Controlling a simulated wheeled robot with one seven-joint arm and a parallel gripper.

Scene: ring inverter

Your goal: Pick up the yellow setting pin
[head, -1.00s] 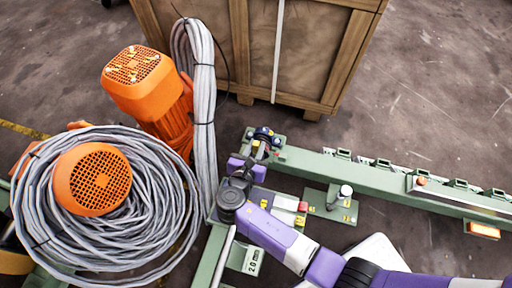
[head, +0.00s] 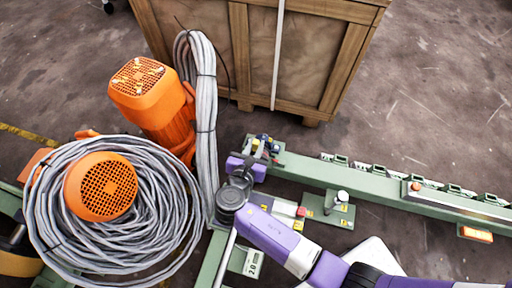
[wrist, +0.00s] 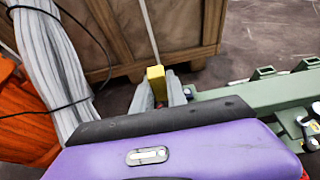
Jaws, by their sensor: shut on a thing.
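The yellow setting pin (wrist: 156,75) shows in the wrist view as a small yellow block standing up between my fingertips. My gripper (wrist: 160,93) is shut on it, with a grey finger close on its right side. The purple wrist housing hides the pin's lower part, so I cannot tell whether it is clear of what is below. In the head view my gripper (head: 262,147) is small and dark at the left end of the green rail, and the pin is hard to make out there.
The green rail (head: 380,190) runs right from my gripper. A wooden crate (head: 250,60) stands behind. Orange motors (head: 150,100) and a large grey cable coil (head: 110,240) crowd the left, with a hanging cable bundle (head: 195,110) close by. Bare floor (head: 440,100) lies at the right.

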